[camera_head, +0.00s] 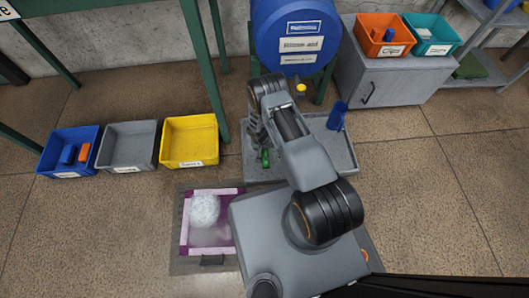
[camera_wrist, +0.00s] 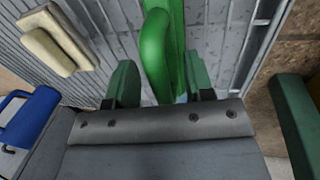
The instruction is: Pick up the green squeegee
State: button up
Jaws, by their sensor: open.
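The green squeegee (camera_wrist: 158,45) shows in the wrist view, lying over a grey ribbed surface, with its bright green handle running down between my fingers. My gripper (camera_wrist: 161,82) is open, one dark green finger on each side of the handle. Gaps show at the left finger; I cannot tell if the right finger touches it. The squeegee's lower part is hidden by my gripper body. In the head view a small bit of green (camera_head: 265,158) shows on the grey tray (camera_head: 342,150); my arm hides most of that area and my gripper.
A beige block (camera_wrist: 57,40) and a blue handled item (camera_wrist: 28,118) lie left in the wrist view.

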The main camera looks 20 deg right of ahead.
grip_shut()
dwell(0.3)
jog(key=shift+r, duration=0.1)
jog(key=shift+r, duration=0.45)
notch_tip(320, 180, up, 2)
jog(key=shift+r+p, duration=0.15)
jog(key=shift+p, duration=0.7)
jog(key=s+d+r+b, duration=0.1)
jog(key=s+d+r, duration=0.1)
jog(key=s+r, duration=0.3)
jog(key=s+d+r, duration=0.2)
jog(key=s+r, duration=0.2)
jog(key=s, duration=0.4)
jog(key=shift+s+d+r+b, duration=0.15)
jog(key=shift+d+r+b, duration=0.1)
jog(key=shift+r+b, duration=0.15)
